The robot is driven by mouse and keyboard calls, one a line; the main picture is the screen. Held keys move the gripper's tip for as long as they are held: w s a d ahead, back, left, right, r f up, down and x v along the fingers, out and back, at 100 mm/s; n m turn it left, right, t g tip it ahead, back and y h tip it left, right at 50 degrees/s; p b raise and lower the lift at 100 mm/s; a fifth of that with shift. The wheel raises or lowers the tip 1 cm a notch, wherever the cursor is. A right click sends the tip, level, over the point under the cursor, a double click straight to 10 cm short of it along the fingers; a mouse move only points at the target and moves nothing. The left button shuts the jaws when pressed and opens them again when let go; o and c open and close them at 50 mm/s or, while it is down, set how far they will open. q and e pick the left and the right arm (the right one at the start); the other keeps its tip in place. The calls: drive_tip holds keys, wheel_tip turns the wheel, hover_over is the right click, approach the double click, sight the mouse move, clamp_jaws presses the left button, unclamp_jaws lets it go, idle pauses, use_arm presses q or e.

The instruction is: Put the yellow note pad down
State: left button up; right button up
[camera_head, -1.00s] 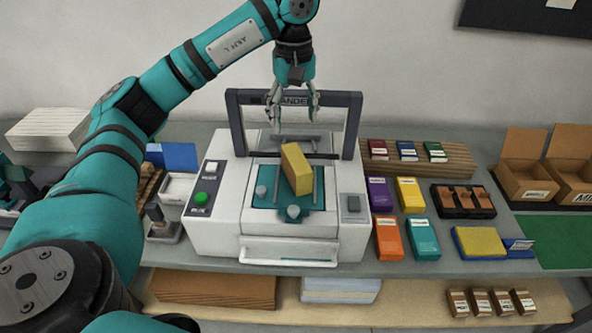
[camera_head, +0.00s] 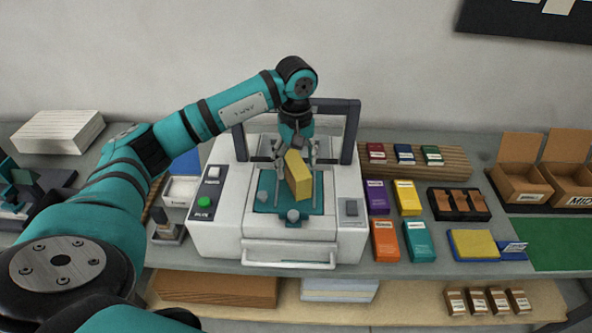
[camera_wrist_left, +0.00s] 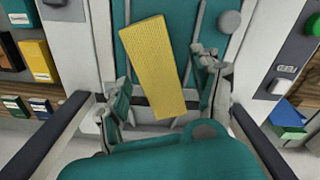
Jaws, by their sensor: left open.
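The yellow note pad (camera_head: 298,177) stands on its narrow side, turned at an angle, on the teal plate (camera_head: 264,197) of the white machine (camera_head: 222,223). In the left wrist view the pad (camera_wrist_left: 158,70) runs slantwise between my fingers. My left gripper (camera_head: 296,157) is open, low under the machine's dark frame, with a finger on either side of the pad's far end. In the left wrist view the gripper (camera_wrist_left: 163,97) shows gaps beside the pad; whether a finger touches it I cannot tell. My right gripper is not in view.
The machine's dark upright frame (camera_head: 349,135) stands close around my left gripper. Grey knobs (camera_head: 293,215) sit on the plate. A green mat (camera_head: 550,240) is bare.

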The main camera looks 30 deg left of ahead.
use_arm(q)
clamp_jaws()
idle(0.4)
drive_tip(key=shift+r, duration=0.1)
